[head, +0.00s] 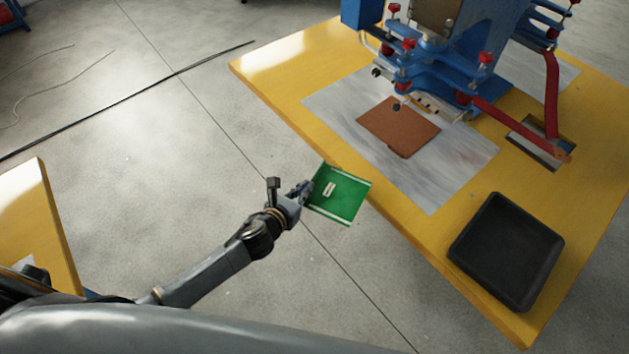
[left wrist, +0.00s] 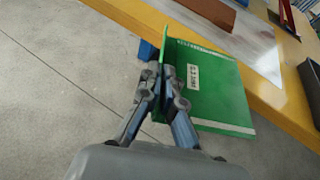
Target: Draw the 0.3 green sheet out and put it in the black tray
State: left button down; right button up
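The green sheet (head: 343,194) has white edge strips and a small white label. It is held in the air by the table's front left edge. My left gripper (head: 307,190) is shut on its left edge. In the left wrist view the fingers (left wrist: 165,88) pinch the edge of the green sheet (left wrist: 215,98), and its label reads roughly 0.3 mm. The black tray (head: 507,250) lies on the yellow table at the right, and looks empty. My right gripper is not in view.
A second yellow table (head: 35,225) stands at the left. The floor between is open, with cables farther back.

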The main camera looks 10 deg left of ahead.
pick_arm(q)
jog(key=s+a, duration=0.5)
jog(key=s, duration=0.1)
jog(key=shift+s+a, duration=0.2)
jog(key=shift+s, duration=0.2)
dwell(0.6)
